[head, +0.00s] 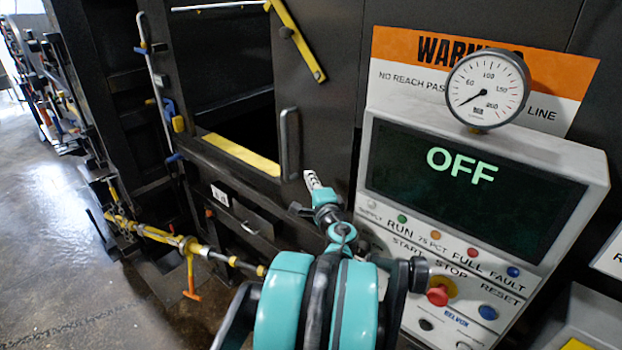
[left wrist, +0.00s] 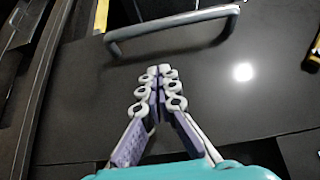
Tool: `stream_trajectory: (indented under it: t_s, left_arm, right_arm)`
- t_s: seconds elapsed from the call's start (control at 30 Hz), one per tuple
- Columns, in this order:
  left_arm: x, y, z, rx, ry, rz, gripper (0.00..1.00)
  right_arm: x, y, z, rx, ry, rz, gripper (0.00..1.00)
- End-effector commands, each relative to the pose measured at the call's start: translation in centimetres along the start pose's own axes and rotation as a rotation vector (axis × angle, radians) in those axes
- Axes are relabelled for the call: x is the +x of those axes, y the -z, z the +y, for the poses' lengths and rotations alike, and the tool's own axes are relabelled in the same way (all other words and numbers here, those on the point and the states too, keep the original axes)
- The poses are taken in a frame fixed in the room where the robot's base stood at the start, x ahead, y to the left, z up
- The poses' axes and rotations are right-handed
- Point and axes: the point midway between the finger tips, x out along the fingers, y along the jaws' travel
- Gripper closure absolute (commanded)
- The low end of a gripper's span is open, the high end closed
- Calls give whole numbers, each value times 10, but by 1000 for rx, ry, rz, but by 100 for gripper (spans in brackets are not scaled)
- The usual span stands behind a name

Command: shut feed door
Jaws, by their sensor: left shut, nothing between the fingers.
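The feed door (head: 318,112) is a dark panel with an upright grey bar handle (head: 290,145) near its left edge. To its left a dark opening (head: 237,122) is uncovered, with a yellow sill (head: 240,153) along its bottom. My left gripper (head: 311,179) is just below and right of the handle, in front of the panel. In the left wrist view its fingers (left wrist: 160,72) are shut together and empty. The handle (left wrist: 172,26) lies beyond the fingertips there, with a visible gap between them. My right gripper is in neither view.
A control box (head: 475,185) reading OFF, with buttons and a gauge (head: 487,88), stands right of the door. A yellow bar (head: 297,42) sits on the upper panel. Yellow piping (head: 165,238) is at lower left. Open floor (head: 50,240) lies farther left.

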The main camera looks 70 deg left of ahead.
Motion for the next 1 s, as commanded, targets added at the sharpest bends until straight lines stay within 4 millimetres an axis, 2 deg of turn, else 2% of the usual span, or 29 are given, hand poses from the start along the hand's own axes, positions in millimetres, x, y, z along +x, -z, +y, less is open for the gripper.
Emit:
stream_trajectory:
  t_s: [0.2,0.33,0.4,0.63,1.0]
  left_arm:
    - [50,0,0,0,0,-1,100]
    - [74,-2,0,-1,0,-2,100]
    - [81,-13,-1,-1,0,-4,100]
    - [96,-27,0,-1,0,-1,100]
    - [97,-28,0,-1,0,0,100]
  right_arm:
    - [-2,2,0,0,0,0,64]
    - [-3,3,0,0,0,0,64]
    - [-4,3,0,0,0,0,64]
    - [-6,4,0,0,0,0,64]
    - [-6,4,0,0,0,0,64]
